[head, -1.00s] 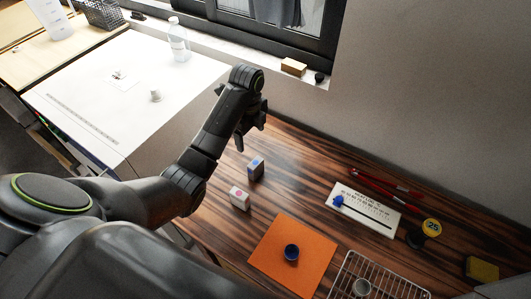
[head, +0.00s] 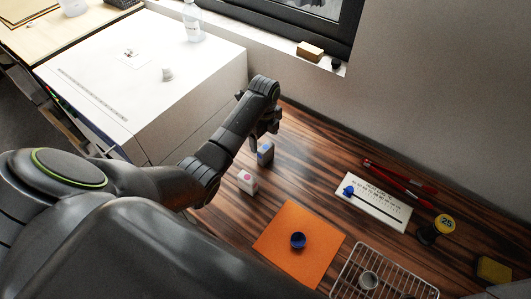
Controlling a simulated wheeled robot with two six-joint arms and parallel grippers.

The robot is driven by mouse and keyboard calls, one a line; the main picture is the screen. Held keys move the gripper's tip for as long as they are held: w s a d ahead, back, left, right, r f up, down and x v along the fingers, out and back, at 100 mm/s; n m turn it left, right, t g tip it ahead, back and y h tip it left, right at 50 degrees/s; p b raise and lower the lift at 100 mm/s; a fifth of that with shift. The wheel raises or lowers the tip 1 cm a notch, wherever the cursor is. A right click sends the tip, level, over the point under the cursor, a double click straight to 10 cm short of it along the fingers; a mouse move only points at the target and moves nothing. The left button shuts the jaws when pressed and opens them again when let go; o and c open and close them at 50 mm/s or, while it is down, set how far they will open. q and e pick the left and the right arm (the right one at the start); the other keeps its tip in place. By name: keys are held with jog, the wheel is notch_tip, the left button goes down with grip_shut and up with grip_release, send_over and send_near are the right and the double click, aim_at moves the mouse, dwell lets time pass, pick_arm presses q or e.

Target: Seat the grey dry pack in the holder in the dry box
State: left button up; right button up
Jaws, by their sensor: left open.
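Two small pale grey-white boxes stand on the dark wooden table. One has a blue dot (head: 265,156), the other a pink dot (head: 247,182); I cannot tell whether either is the grey dry pack. My left gripper (head: 262,138) points down, open, right at the blue-dotted box. One finger shows just behind and left of it; whether it touches is unclear. The arm hides part of the gripper. I cannot make out the holder or a dry box. My right gripper is not in view.
A large white cabinet (head: 190,95) stands on the left, a bottle (head: 192,22) on top. An orange mat (head: 285,265) bears a dark blue cup (head: 298,240). A wire rack (head: 405,280), a white slider board (head: 392,215), red pens (head: 400,180) and a yellow-topped spool (head: 436,230) lie right.

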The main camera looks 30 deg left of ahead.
aim_at(266, 147)
pick_arm(q)
jog(key=shift+d+f, duration=0.1)
jog(key=shift+f, duration=0.4)
notch_tip(266, 147, down, 4)
jog(key=shift+d+r+p, duration=0.1)
jog(key=shift+p, duration=0.35)
jog(key=shift+f, duration=0.4)
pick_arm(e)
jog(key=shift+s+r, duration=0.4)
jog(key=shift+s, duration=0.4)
pick_arm(q)
jog(key=c, duration=1.1)
jog(key=shift+r, duration=0.15)
